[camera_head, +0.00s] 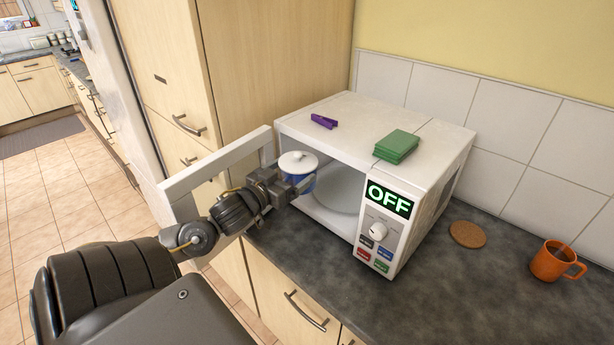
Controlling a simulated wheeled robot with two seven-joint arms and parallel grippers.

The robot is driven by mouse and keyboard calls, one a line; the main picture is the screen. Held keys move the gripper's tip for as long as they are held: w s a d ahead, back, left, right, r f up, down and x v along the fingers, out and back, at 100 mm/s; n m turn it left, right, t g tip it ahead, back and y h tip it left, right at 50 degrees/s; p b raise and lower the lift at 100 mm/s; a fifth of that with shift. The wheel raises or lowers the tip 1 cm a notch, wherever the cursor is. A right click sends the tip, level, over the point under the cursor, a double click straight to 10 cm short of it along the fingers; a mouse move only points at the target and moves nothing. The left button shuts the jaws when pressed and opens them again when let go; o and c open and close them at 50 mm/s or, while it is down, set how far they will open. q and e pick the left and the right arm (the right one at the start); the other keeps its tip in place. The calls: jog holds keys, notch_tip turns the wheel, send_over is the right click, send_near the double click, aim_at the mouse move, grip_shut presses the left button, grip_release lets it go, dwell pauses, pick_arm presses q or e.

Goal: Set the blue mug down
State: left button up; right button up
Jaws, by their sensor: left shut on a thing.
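The blue mug (303,184) has a white lid (298,161) on top and looks upright. My left gripper (296,187) is shut on it and holds it at the open front of the white microwave (424,168). The gripper hides part of the mug's lower side. The microwave's door (215,168) stands open to the left, and a round pale turntable (338,190) shows inside. I cannot tell whether the mug is past the opening's edge. My right gripper is out of view.
A purple clip-like thing (324,121) and a green folded stack (397,146) lie on the microwave. A cork coaster (467,234) and an orange mug (553,262) are on the dark counter (440,290) to the right. The counter's front right is clear.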

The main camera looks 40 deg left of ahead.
pick_arm(q)
jog(key=shift+s+a+r, duration=0.15)
jog(key=shift+s+r, duration=0.2)
jog(key=shift+s, duration=0.3)
jog(key=shift+s+a+r, duration=0.15)
jog(key=shift+s+r, duration=0.15)
jog(key=shift+s, duration=0.3)
